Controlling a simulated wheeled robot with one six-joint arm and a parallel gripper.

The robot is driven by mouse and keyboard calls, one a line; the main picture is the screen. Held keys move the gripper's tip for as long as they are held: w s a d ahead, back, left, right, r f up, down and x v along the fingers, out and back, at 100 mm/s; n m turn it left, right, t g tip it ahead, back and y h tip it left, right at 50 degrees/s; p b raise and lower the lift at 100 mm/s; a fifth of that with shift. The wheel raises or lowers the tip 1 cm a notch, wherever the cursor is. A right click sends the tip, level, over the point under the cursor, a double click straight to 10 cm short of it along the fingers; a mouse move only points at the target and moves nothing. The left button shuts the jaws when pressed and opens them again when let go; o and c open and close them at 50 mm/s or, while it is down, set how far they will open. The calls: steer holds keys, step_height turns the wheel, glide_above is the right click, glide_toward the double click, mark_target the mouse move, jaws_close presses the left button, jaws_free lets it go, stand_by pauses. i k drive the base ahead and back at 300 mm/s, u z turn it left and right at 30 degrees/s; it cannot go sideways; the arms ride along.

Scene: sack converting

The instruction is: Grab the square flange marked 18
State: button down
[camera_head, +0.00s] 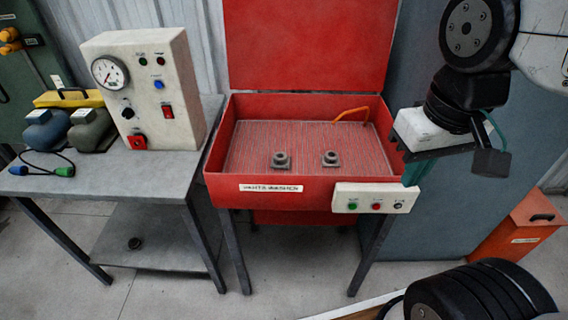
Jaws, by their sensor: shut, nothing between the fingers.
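Two small grey square flanges with round raised necks sit apart on the ribbed floor of the red parts washer (255,186). One is the left flange (281,161); the other is the right flange (331,160). No number is legible on either, so I cannot tell which is marked 18. My gripper (412,172) is at the washer's right front corner, to the right of both flanges and apart from them. It is shut and empty, its fingers partly hidden by its own body.
The washer's red lid (295,45) stands open behind the basin. An orange spout (350,114) curves over the back right. A control panel (375,198) is on the front right. A grey bench (100,172) with a gauge box (150,85) stands left. An orange bin (515,230) stands right.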

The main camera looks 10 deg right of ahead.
mark_target(331, 158)
steer(key=u, duration=2.05)
steer(key=i, duration=0.25)
steer(key=z, duration=2)
steer(key=i, duration=0.5)
